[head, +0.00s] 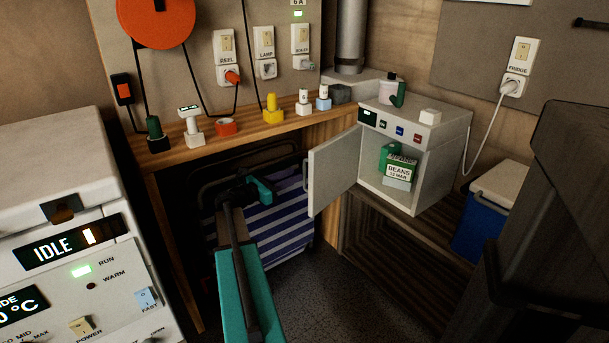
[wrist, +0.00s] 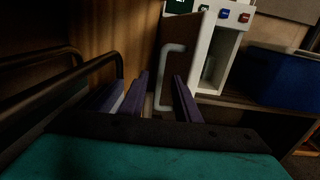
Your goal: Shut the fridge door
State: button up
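The small white fridge (head: 436,160) stands on a low shelf at the right, its front open. Its white door (head: 333,166) swings out from the left side of the opening; in the wrist view the door (wrist: 178,34) looks dark. The grey bar handle (wrist: 158,88) is on the door's outer face and appears between my fingers in the wrist view. My teal gripper (head: 264,188) is left of the door in the head view, with a visible gap. Its two fingers are apart in the wrist view (wrist: 162,92), with nothing held.
A blue cooler (head: 487,215) is at the right, a striped folding chair (head: 280,218) below my gripper, and a wooden bench (head: 235,140) behind.

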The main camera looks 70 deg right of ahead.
aim_at(304, 186)
jog(key=shift+b+x, duration=0.75)
jog(key=shift+x, duration=2.45)
